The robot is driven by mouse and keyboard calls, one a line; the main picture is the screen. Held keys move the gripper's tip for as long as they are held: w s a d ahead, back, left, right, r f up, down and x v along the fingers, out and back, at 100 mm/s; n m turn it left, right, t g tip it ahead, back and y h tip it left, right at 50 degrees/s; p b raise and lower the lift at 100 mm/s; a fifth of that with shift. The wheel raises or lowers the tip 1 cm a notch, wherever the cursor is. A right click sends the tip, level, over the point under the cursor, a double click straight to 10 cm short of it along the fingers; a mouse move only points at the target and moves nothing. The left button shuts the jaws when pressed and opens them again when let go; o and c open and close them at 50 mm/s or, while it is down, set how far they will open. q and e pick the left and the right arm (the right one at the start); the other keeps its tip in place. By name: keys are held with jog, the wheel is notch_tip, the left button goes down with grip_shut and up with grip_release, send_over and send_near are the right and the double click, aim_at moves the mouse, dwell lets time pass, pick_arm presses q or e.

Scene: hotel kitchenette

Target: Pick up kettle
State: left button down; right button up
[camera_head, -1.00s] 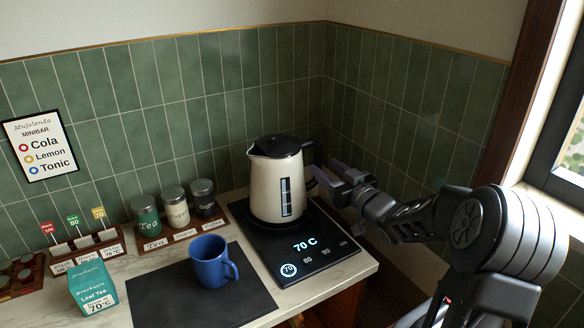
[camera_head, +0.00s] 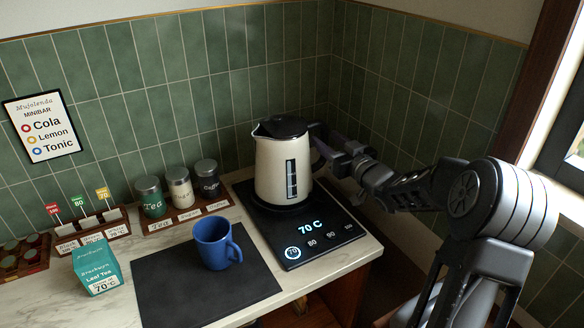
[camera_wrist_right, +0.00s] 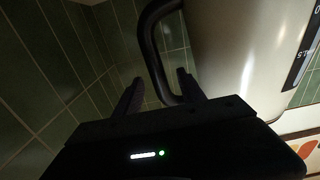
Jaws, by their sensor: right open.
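The cream kettle (camera_head: 270,172) with a black lid stands upright on the black heating base (camera_head: 318,236), whose display reads 70 C. Its black handle (camera_wrist_right: 151,50) is on the right side, facing my right arm. My right gripper (camera_head: 328,152) is at the handle. In the right wrist view the two fingers (camera_wrist_right: 158,88) are apart, with the lower part of the handle between them. The gripper is open; I cannot tell whether a finger touches the handle. The kettle body (camera_wrist_right: 245,55) also shows in the right wrist view. My left gripper is not in view.
A blue mug (camera_head: 211,246) stands on a dark mat (camera_head: 165,295) left of the base. Behind it are several canisters (camera_head: 180,190) in a wooden rack. A teal tea box (camera_head: 95,266) is at the left. Tiled walls (camera_head: 385,95) close in behind the kettle and handle.

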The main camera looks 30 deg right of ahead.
jog(key=shift+w+r, duration=0.1)
jog(key=shift+w, duration=0.15)
jog(key=w+p, duration=0.2)
jog(key=w, duration=0.2)
jog(key=shift+w+r, duration=0.1)
jog(key=shift+w, duration=0.2)
grip_shut()
dwell(0.5)
dwell(0.8)
jog(key=shift+w+r, duration=0.1)
jog(key=shift+r, duration=0.15)
